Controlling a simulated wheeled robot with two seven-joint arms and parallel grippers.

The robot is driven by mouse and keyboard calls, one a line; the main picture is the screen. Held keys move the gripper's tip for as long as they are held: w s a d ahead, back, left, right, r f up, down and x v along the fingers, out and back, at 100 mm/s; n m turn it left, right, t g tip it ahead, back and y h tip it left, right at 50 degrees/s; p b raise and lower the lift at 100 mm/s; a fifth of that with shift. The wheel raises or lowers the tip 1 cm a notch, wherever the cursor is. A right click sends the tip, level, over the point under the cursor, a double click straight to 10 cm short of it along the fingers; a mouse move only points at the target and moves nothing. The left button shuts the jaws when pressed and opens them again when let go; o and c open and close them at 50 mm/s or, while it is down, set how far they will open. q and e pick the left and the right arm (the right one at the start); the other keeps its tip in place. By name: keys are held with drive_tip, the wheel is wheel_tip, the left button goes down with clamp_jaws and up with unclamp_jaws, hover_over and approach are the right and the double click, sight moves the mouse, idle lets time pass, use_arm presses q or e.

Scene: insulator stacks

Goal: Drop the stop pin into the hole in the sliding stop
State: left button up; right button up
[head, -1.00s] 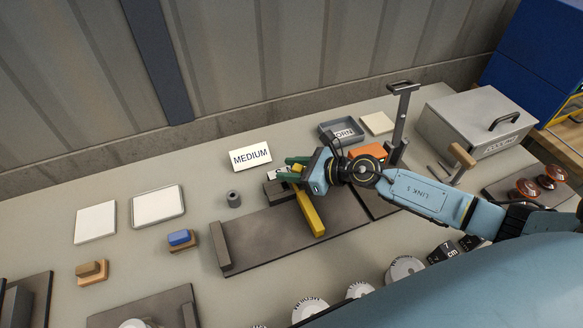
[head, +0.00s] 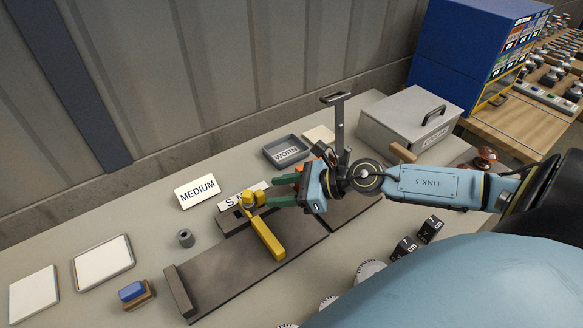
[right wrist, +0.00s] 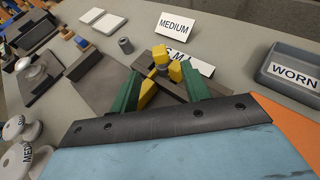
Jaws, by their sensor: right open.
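The yellow sliding stop (head: 266,238) lies across the dark board, its far end at the dark rail (head: 233,222). The stop pin (head: 248,199), with a yellow head, stands at the stop's far end; it also shows in the right wrist view (right wrist: 160,54). A grey part shows below its head there. I cannot tell how deep it sits in the hole, which is hidden. My right gripper (head: 273,191) is open, its green fingers to the right of the pin and apart from it. In the right wrist view the pin appears beyond the gap between the fingertips (right wrist: 161,72). My left gripper is not in view.
A small grey cylinder (head: 185,238) stands left of the rail. A MEDIUM card (head: 198,191) and a partly hidden second card (head: 229,203) stand behind. A WORN tray (head: 286,152), an upright handled post (head: 338,125) and a grey lidded box (head: 409,122) are farther right.

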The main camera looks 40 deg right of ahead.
drive_tip(key=shift+v, duration=1.35)
